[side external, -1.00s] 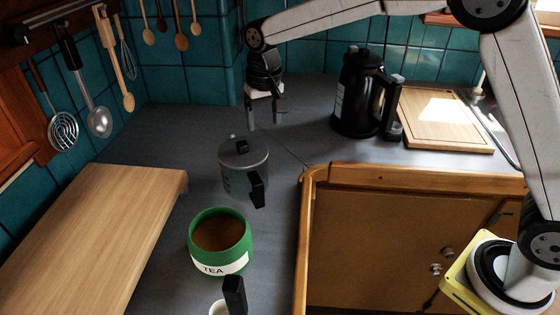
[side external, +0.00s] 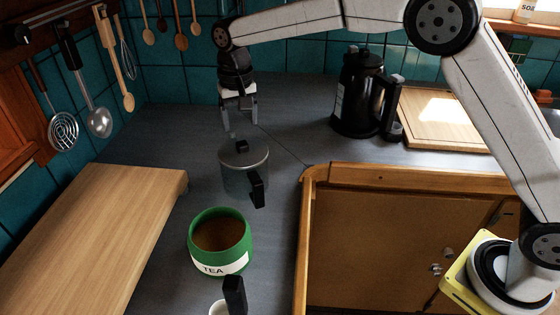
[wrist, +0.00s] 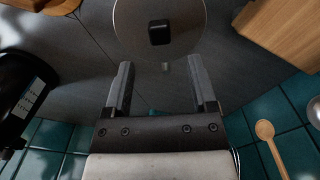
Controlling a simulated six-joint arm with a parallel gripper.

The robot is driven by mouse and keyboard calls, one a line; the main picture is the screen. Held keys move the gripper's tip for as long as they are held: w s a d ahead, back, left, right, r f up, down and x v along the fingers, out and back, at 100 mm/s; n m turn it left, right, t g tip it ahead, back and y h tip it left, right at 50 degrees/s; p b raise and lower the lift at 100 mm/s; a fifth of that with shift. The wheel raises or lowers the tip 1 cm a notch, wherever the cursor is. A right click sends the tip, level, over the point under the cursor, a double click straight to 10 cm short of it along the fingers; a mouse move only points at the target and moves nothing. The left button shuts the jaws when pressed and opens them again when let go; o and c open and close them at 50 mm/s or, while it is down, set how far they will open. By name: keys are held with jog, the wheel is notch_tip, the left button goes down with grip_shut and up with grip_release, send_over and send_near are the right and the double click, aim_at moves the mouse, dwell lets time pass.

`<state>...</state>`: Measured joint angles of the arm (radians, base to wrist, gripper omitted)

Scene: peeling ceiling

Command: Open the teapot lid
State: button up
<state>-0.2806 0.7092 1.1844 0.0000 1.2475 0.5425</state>
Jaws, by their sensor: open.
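The grey metal teapot (side external: 244,182) stands upright on the dark counter, with its black handle toward the camera side. Its round lid (side external: 256,157) is on, and a black knob (side external: 242,147) sits on top. My gripper (side external: 240,129) is open and empty, fingers pointing down, just above and slightly behind the knob. In the wrist view my gripper (wrist: 160,68) has its fingers spread apart, and the lid (wrist: 185,20) with its black knob (wrist: 159,32) shows beyond the fingertips. The knob is not between the fingers.
A green tea container (side external: 220,240) stands in front of the teapot, and a cup with a black handle (side external: 235,294) lower down. A wooden board (side external: 100,220) lies to the left. A black kettle (side external: 357,92) stands at right, near a cutting board (side external: 440,120). Utensils hang on the left wall.

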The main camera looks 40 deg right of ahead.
aim_at(242, 143)
jog(key=shift+f, duration=3)
grip_shut()
